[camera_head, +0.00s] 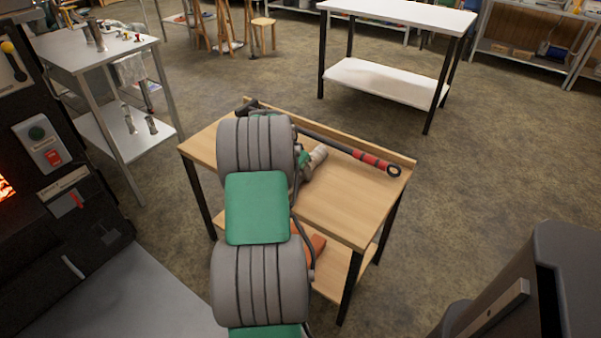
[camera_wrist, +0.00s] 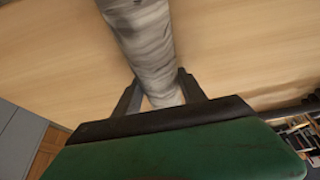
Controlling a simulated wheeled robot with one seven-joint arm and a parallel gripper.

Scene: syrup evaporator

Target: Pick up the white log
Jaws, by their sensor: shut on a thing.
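The white log (camera_wrist: 143,35) is a pale, grey-streaked round piece in the wrist view, running from the top edge down between my fingers. My gripper (camera_wrist: 159,82) has one dark finger on each side of it and is shut on it. The log's far end is cut off by the frame. In the head view a small pale piece of the log (camera_head: 319,153) shows beside my arm, above the wooden table (camera_head: 340,205). My arm hides most of the gripper there. I cannot tell whether the log touches the tabletop.
A dark poker with a red grip (camera_head: 370,160) lies along the table's back edge. An orange thing (camera_head: 317,245) sits on the lower shelf. A metal table (camera_head: 75,50) stands left, a white table (camera_head: 400,12) behind. The right of the wooden tabletop is clear.

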